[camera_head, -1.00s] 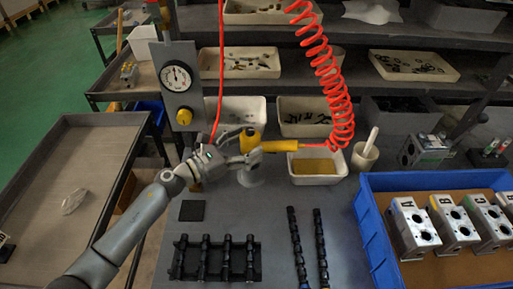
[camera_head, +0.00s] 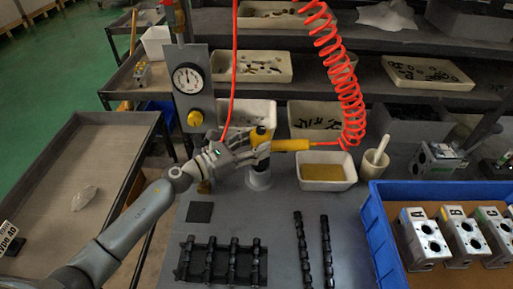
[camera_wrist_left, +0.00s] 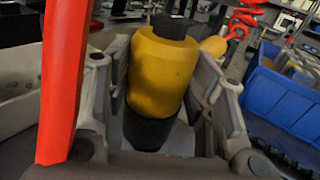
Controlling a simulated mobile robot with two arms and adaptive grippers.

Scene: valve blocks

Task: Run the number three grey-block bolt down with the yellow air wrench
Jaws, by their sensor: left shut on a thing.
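The yellow air wrench (camera_head: 290,145) is at the back of the grey bench in the head view, its handle pointing right towards a coiled red hose. My left gripper (camera_head: 254,150) is shut on the wrench body. In the left wrist view the wrench (camera_wrist_left: 163,70) stands upright between the fingers, with a black lower end. A grey stand (camera_head: 260,180) is under it; I cannot tell if the wrench still touches it. One grey block (camera_head: 437,160) sits on the bench at right. I cannot make out its bolts or numbers. My right gripper is out of view.
The coiled red hose (camera_head: 345,85) hangs above the bench. A gauge panel (camera_head: 189,85) stands behind my left wrist. A blue crate (camera_head: 385,245) holds several lettered grey blocks. A black rack (camera_head: 222,262) and black shafts (camera_head: 302,250) lie in front; a tray (camera_head: 327,172) stands right.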

